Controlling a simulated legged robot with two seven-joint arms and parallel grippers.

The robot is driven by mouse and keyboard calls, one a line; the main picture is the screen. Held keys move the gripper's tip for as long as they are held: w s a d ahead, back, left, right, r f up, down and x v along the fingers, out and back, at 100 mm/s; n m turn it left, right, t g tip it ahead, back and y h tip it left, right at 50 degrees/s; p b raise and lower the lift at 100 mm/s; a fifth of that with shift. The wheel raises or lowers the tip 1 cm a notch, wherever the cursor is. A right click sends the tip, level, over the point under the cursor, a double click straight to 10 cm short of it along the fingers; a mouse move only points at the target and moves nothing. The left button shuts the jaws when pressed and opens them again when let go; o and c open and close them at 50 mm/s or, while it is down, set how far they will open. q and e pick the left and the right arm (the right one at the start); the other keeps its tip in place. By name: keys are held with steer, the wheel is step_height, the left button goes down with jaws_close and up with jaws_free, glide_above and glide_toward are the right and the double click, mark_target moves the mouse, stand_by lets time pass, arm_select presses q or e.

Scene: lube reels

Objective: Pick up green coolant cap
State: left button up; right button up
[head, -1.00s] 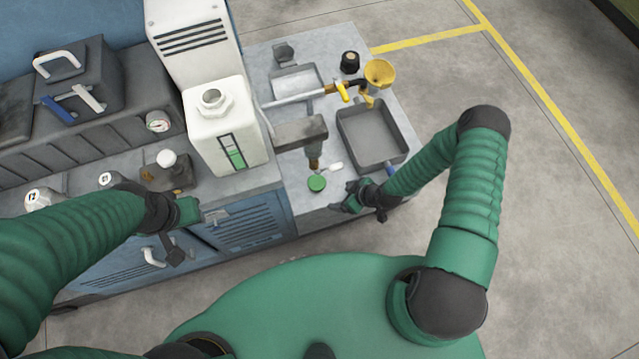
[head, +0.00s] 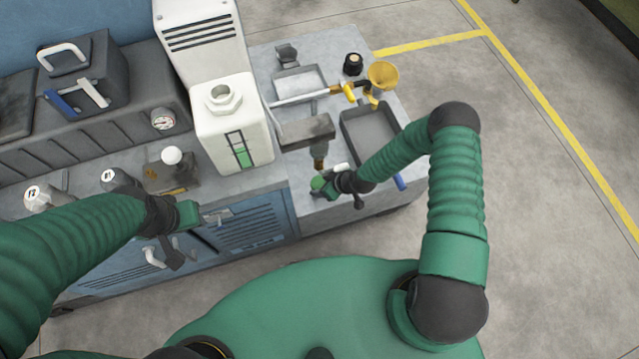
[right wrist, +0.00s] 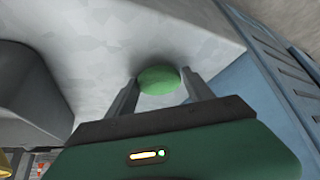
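The green coolant cap (head: 317,183) lies on the grey bench top near its front edge, partly hidden by my right gripper (head: 324,187). In the right wrist view the cap (right wrist: 158,80) sits between the tips of the two fingers of my right gripper (right wrist: 160,86). The fingers are apart, one on each side of the cap, with only a thin gap at most; firm contact does not show. My left gripper (head: 190,215) is in front of the blue cabinet, away from the cap; its fingers are too unclear to read.
A white jug (head: 228,130) with an uncapped neck stands left of the cap. A grey tray (head: 372,138), a yellow funnel (head: 383,76) and a black cap (head: 353,64) are to the right and behind.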

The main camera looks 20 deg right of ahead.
steer(key=shift+d, duration=0.2)
steer(key=c, duration=0.9)
